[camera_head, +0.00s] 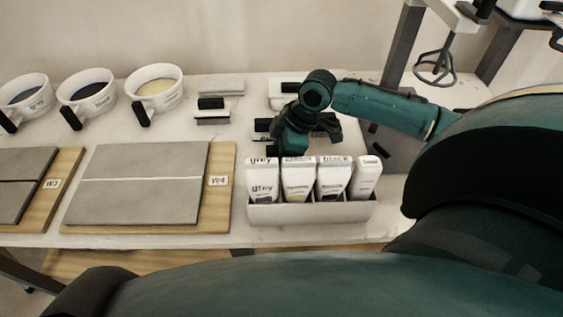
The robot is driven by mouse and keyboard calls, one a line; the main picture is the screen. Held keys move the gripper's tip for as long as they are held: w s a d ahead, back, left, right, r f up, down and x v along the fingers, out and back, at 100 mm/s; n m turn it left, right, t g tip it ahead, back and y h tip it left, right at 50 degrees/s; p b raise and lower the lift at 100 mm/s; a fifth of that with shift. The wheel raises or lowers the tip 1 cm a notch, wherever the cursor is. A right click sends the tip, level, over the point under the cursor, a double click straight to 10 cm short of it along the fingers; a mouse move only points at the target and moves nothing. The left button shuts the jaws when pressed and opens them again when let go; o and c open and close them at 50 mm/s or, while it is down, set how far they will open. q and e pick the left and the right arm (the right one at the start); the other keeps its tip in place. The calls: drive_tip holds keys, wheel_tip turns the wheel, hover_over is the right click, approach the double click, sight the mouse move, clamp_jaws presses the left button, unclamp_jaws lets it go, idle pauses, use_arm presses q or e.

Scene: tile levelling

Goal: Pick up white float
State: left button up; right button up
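Several flat hand tools with black handles lie at the back middle of the table. A pale one (278,100) is partly hidden behind my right arm; it looks like the white float, but I cannot be sure. Another pale tool with a black handle (262,138) lies in front of it, also partly covered. My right gripper (292,150) comes in from the right and points down over these tools, just behind the bag tray. Its fingers are too dark and hidden to show whether they are open or touching anything. My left gripper is not in view.
A pale tray (310,212) with several labelled bags stands in front of my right gripper. A trowel (212,110) and a grey block (221,84) lie left. Tile board W4 (219,190) and several tubs, including a yellow-filled one (155,88), are further left. A mixer (436,66) stands right.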

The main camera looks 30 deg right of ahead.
clamp_jaws()
idle(0.4)
drive_tip(key=shift+r, duration=0.1)
